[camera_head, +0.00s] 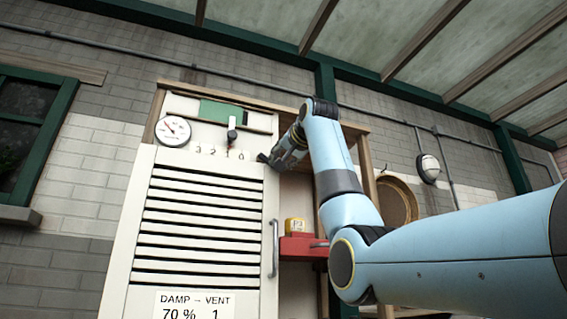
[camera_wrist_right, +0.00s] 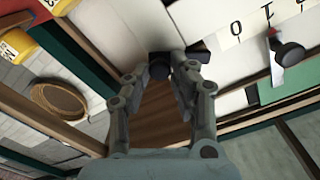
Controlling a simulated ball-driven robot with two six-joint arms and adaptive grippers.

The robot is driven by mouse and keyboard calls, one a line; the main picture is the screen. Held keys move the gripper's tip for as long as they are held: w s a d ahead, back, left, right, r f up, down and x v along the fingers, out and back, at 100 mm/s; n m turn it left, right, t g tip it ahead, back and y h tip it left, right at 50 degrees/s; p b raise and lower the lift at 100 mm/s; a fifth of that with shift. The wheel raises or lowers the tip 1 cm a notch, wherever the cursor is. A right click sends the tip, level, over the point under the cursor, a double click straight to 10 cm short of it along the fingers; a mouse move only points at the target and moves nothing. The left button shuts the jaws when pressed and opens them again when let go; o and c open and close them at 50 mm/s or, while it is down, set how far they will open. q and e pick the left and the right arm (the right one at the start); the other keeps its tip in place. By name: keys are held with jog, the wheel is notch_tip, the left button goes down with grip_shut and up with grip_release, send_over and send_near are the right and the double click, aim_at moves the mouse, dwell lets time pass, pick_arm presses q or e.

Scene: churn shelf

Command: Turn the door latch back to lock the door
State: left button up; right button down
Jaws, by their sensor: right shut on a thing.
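The white louvred door (camera_head: 210,168) stands at the left of centre in the head view and looks closed. A small dark latch (camera_head: 262,158) sits at its upper right edge, by the frame. My right gripper (camera_head: 276,159) reaches up to the latch from the right. In the right wrist view the fingers of my right gripper (camera_wrist_right: 162,71) close around the dark knob of the latch (camera_wrist_right: 198,56). The latch is partly hidden by the fingers, and its exact angle is hard to read. My left gripper is in neither view.
Above the door are a round gauge (camera_head: 173,131) and a slider with a dark knob (camera_head: 232,122) over a number scale. A vertical handle (camera_head: 273,248) is on the door's right. A red shelf (camera_head: 300,247) with a yellow container (camera_head: 294,226) stands right of it.

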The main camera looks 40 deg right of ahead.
jog(key=m, duration=0.1)
jog(key=f+m+b, duration=0.1)
jog(key=shift+w+a+f+m, duration=0.1)
jog(key=shift+a+f+m, duration=0.05)
jog(key=shift+a+m, duration=0.25)
jog(key=m+b, duration=0.1)
jog(key=a+f+m+b, duration=0.1)
jog(key=m, duration=0.1)
jog(key=shift+w+m, duration=0.15)
jog(key=shift+m, duration=0.15)
jog(key=m, duration=0.1)
jog(key=a+m, duration=0.1)
jog(key=shift+w+f+m+b, duration=0.1)
jog(key=shift+f+m+b, duration=0.05)
jog(key=shift+m+b, duration=0.2)
jog(key=shift+w+a+m+b, duration=0.15)
jog(key=shift+a+m+b, duration=0.35)
jog(key=shift+m, duration=0.95)
jog(key=shift+a+f, duration=0.1)
jog(key=c, duration=1.2)
grip_release()
jog(key=shift+o, duration=0.2)
jog(key=v, duration=1.2)
